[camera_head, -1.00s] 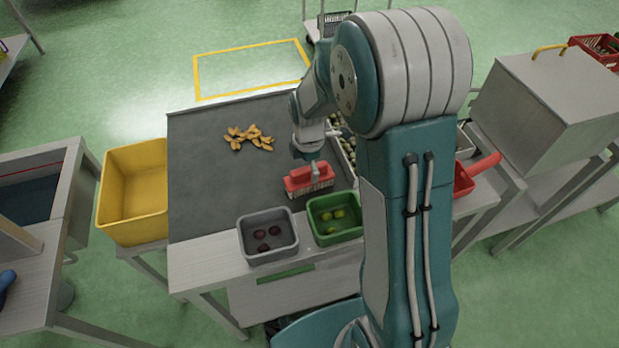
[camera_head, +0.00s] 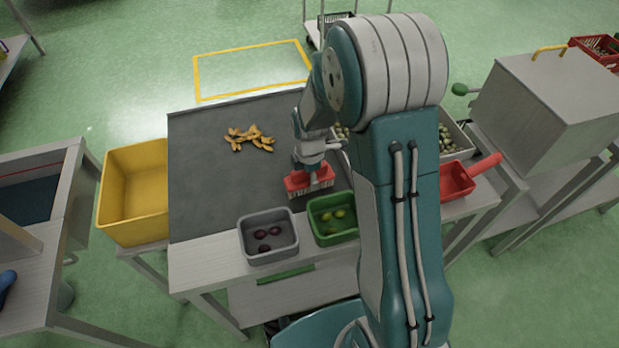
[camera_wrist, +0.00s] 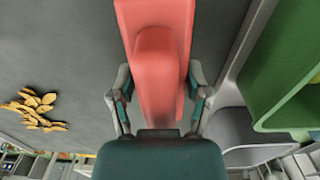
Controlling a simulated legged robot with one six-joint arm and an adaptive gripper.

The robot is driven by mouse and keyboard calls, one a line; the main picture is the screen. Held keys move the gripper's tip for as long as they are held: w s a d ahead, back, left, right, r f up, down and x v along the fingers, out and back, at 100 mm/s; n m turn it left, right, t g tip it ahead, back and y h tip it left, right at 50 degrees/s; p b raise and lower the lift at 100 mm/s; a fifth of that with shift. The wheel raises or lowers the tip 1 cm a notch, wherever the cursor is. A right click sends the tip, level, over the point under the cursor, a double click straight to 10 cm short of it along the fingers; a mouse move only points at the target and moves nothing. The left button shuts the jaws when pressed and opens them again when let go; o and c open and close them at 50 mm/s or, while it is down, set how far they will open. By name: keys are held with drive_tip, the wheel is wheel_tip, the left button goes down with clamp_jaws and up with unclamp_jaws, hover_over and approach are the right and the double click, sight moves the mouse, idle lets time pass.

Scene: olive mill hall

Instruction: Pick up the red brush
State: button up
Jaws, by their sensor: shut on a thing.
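The red brush (camera_head: 309,179) with pale bristles stands on the dark mat (camera_head: 205,180), just behind the green bin. My gripper (camera_head: 310,168) is right above it and shut on it, with the arm reaching down from above. In the wrist view the red brush (camera_wrist: 158,50) fills the upper middle, and the fingers of my gripper (camera_wrist: 160,100) lie on either side of its red body. The bristles are hidden in the wrist view. I cannot tell whether the bristles touch the mat.
A green bin (camera_head: 314,234) with green olives and a grey bin (camera_head: 244,249) with dark olives stand in front. Yellowish leaves or scraps (camera_head: 249,139) lie on the mat. A yellow crate (camera_head: 135,215) stands left, a red scoop (camera_head: 458,179) right. The mat's left part is clear.

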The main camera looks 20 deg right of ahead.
drive_tip(key=shift+r, duration=0.55)
drive_tip(key=shift+w+a+r, duration=0.1)
drive_tip(key=shift+w+r, duration=0.1)
drive_tip(key=shift+r, duration=1.05)
drive_tip(key=w+a+r, duration=0.3)
drive_tip(key=w+r, duration=0.6)
drive_tip(key=w, duration=0.4)
drive_tip(key=shift+a+r, duration=0.2)
drive_tip(key=shift+a, duration=0.05)
